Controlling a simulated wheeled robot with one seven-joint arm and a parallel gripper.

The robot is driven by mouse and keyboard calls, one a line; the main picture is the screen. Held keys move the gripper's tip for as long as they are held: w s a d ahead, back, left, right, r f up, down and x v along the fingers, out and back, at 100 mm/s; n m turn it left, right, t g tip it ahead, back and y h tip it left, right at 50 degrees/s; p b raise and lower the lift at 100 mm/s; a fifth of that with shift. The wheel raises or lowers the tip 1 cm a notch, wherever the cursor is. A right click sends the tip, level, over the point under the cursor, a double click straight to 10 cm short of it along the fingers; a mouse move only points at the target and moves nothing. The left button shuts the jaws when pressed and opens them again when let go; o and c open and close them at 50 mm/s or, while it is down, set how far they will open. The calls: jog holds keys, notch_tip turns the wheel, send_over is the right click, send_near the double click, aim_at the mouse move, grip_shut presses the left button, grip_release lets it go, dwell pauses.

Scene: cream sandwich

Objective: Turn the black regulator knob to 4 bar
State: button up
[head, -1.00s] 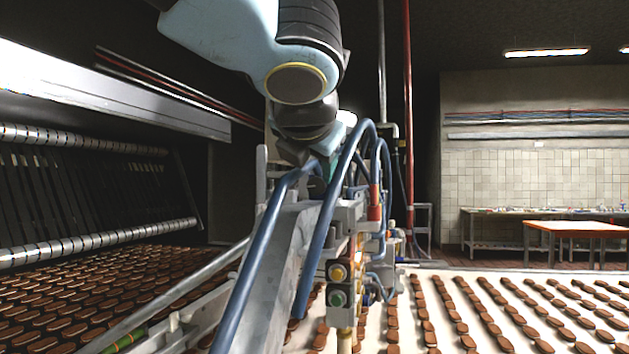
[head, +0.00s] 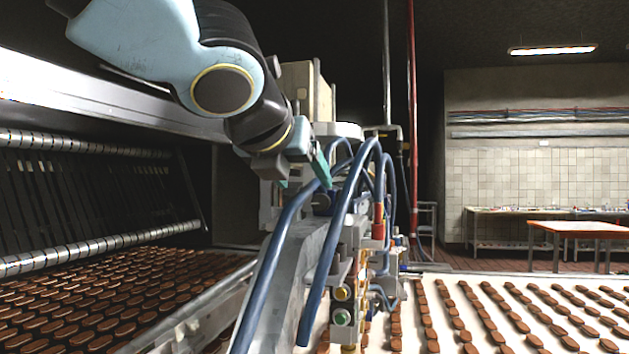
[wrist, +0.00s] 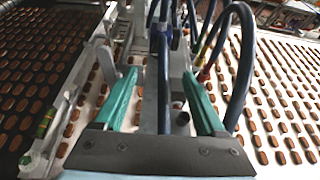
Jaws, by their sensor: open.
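My gripper (head: 303,178) is above the metal frame of the machine, just left of the blue hoses. In the wrist view its two teal fingers (wrist: 160,76) are spread wide, with nothing gripped. A small dark, round part (wrist: 182,118) shows low between the fingers, closer to the right one; it may be the black regulator knob, but I cannot tell surely. A blue and dark fitting (wrist: 174,38) is beyond the fingertips. No pressure scale or gauge reading can be made out.
Blue hoses (head: 365,165) arch close to the right of my gripper. Yellow and green buttons (head: 342,318) sit on the machine's front. Biscuits cover the dark belt (head: 180,275) at left and the white belt (head: 455,330) at right. An orange-edged table (head: 575,228) stands far right.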

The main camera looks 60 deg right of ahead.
aim_at(319, 199)
jog(key=shift+w+r, duration=0.2)
jog(key=shift+d+f+n, duration=0.15)
jog(key=shift+n, duration=0.15)
jog(key=b+x, duration=0.3)
jog(key=x, duration=0.7)
jog(key=shift+s+d, duration=0.1)
jog(key=shift+d, duration=0.15)
grip_shut()
